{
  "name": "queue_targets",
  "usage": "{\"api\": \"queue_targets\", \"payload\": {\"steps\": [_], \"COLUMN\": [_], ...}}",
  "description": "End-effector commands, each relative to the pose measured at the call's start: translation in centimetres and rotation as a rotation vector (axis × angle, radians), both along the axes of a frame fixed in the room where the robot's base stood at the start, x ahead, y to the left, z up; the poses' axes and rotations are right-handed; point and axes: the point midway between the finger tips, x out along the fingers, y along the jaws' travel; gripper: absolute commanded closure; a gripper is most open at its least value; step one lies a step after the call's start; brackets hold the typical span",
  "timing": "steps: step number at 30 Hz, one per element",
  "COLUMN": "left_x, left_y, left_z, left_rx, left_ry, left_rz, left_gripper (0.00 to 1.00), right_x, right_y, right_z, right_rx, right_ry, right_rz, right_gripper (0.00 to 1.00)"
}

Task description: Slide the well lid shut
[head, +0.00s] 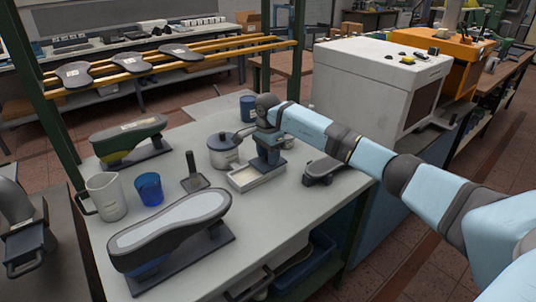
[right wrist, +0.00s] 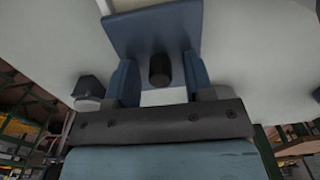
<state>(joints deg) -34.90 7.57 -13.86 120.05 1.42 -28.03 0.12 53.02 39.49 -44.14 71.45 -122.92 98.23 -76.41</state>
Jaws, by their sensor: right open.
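The well (head: 252,178) is a shallow, pale rectangular tray on the grey table, and much of its inside shows. My right gripper (head: 268,161) is low over its far right end, pointing down. In the right wrist view, a dark blue plate, which looks like the well lid (right wrist: 150,30), carries a short black knob (right wrist: 159,68). The two blue fingers of my right gripper (right wrist: 160,80) stand open on either side of the knob, with gaps showing. In the head view the gripper hides most of the lid. My left gripper is not in view.
A dark device (head: 324,171) sits at right. A blue cup (head: 149,189), a pitcher (head: 105,197) and a large shoe form (head: 170,230) occupy the left side.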

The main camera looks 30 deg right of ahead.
Motion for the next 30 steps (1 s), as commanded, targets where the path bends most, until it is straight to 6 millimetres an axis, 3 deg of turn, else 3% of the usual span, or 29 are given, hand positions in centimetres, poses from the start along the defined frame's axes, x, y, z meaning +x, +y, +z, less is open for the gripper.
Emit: {"api": "queue_targets", "payload": {"steps": [2,8,9,14,24,30], "left_x": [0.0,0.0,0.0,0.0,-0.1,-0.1], "left_y": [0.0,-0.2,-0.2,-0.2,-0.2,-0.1], "left_z": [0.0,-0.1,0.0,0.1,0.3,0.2], "left_rx": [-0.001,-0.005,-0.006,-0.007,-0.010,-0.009], "left_ry": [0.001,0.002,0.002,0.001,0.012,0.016], "left_rz": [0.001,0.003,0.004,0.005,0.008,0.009], "left_gripper": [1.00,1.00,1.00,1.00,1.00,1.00], "right_x": [0.0,0.0,0.0,0.0,-0.5,-0.7], "right_y": [0.0,0.0,0.0,0.4,7.4,9.0], "right_z": [0.0,0.0,0.0,0.1,0.2,0.1], "right_rx": [0.000,0.000,0.000,0.000,0.000,0.001], "right_ry": [0.000,0.000,0.000,0.000,-0.002,0.000], "right_rz": [0.000,0.000,0.000,0.001,0.003,0.001], "right_gripper": [0.52,0.98,1.00,1.00,1.00,1.00]}}
